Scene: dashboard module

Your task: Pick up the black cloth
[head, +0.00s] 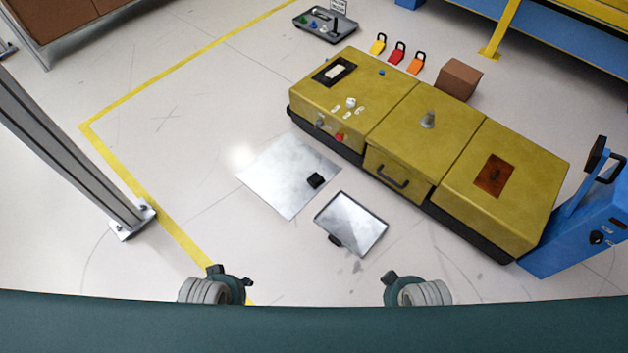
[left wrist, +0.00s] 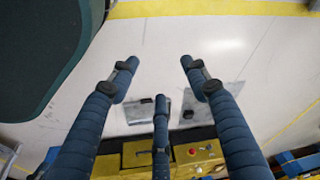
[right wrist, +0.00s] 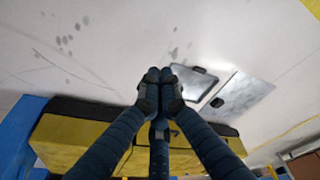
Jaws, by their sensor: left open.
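A small, dark folded-looking item (head: 315,180) lies on the flat silver sheet (head: 272,180) on the floor; it may be the black cloth, but it is too small to tell. It also shows in the left wrist view (left wrist: 188,114) and the right wrist view (right wrist: 217,102). My left gripper (left wrist: 158,68) is open and empty, with its fingers spread above the floor, apart from the item. My right gripper (right wrist: 160,76) is shut with its fingertips together and nothing visible between them. It is also apart from the item.
A shallow silver tray (head: 352,224) with a black piece at its edge lies beside the sheet. A long yellow dashboard module (head: 425,135) stands behind them. A grey post (head: 75,150) stands at left and a blue machine (head: 580,235) at right. The floor around the sheet's left is clear.

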